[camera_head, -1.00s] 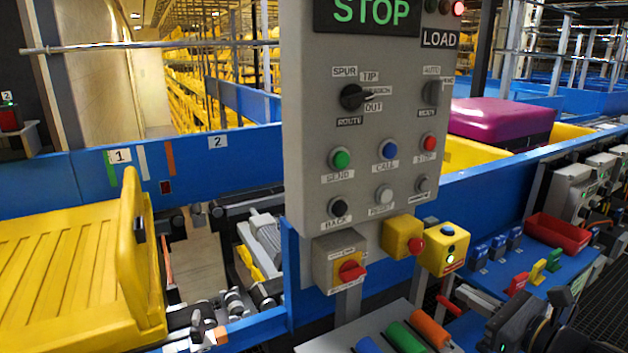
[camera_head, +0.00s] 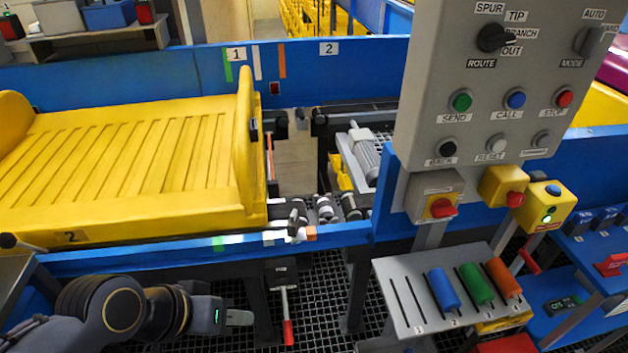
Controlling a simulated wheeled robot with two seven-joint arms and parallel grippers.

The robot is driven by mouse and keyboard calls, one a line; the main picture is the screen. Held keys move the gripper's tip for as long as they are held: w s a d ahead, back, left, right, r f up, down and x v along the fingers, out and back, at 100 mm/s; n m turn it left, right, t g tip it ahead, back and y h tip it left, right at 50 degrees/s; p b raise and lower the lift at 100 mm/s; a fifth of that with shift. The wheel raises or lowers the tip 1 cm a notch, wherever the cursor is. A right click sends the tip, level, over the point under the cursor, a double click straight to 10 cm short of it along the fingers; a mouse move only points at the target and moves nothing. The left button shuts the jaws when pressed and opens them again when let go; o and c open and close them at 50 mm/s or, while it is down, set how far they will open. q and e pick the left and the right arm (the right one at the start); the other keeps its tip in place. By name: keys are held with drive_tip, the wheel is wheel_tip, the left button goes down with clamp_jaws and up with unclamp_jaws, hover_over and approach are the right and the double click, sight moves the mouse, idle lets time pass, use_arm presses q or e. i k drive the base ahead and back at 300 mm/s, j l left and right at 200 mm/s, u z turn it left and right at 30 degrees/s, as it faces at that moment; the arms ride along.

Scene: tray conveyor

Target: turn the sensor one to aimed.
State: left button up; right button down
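No part is readably marked as sensor one. A small grey bracketed device (camera_head: 294,222) stands on the near blue rail, beside white and orange marks; it may be the sensor, and I cannot tell where it points. A small dark red block (camera_head: 275,88) sits on the far blue wall below the coloured stripes, roughly opposite it. My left gripper (camera_head: 238,318) is at the lower left, in front of and below the near rail, apart from the device. It shows side-on, so its finger gap cannot be judged. My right gripper is not in view.
A yellow tray (camera_head: 130,160) fills the conveyor at left. A red-tipped lever (camera_head: 287,325) hangs just right of my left gripper. The grey control panel (camera_head: 430,110) and a stand with coloured cylinders (camera_head: 400,300) occupy the right. Grated floor lies between.

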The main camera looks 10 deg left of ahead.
sight(293, 226)
drive_tip(key=i+j+u, duration=0.5)
drive_tip(key=j+u, duration=0.2)
